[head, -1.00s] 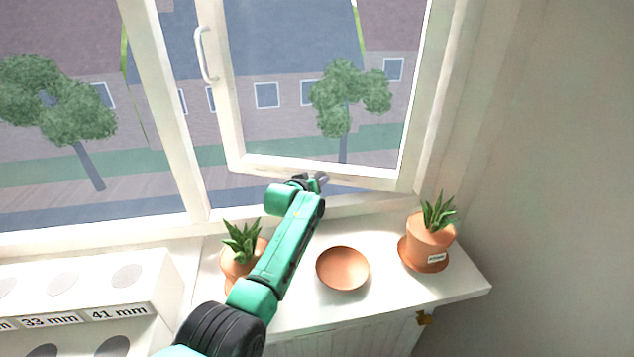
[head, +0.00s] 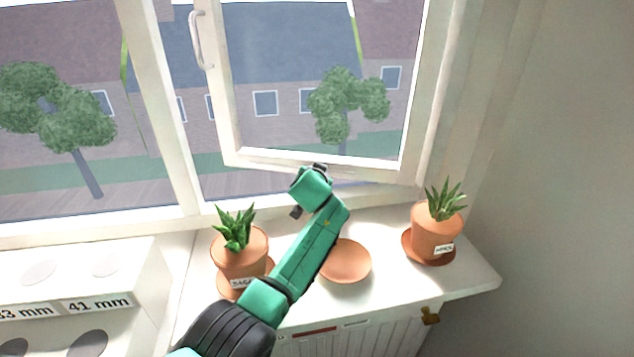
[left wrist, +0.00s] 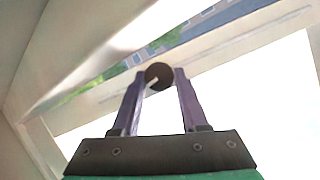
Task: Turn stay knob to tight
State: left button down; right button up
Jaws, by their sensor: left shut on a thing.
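The stay knob (left wrist: 159,76) is a small dark round knob with a pale mark, at the lower frame of the open window sash (head: 300,165). In the left wrist view it sits between the tips of my left gripper (left wrist: 160,82), which is shut on it. In the head view the left gripper (head: 314,169) reaches up to the bottom rail of the sash. My arm hides the knob there. My right gripper is in neither view.
Below the window a white sill holds a potted plant (head: 239,250) at left, an empty terracotta dish (head: 346,262) and another potted plant (head: 437,232) at right. A white holder (head: 90,285) with size labels stands at lower left. A wall closes the right side.

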pick_arm(q)
jog(key=shift+d+f+m+t+y+b, duration=0.15)
jog(key=shift+m+t+y+b, duration=0.55)
jog(key=shift+m+b, duration=1.1)
jog(key=shift+d+f+m+t+y+b, duration=0.15)
jog(key=shift+m+t+y+b, duration=0.15)
jog(key=shift+m+y+b, duration=1.35)
jog(key=shift+n+h+b, duration=0.25)
jog(key=shift+h+b, duration=0.15)
jog(key=shift+h, duration=0.15)
jog(key=shift+c, duration=2.1)
grip_release()
jog(key=shift+a, duration=0.1)
jog(key=shift+s, duration=0.1)
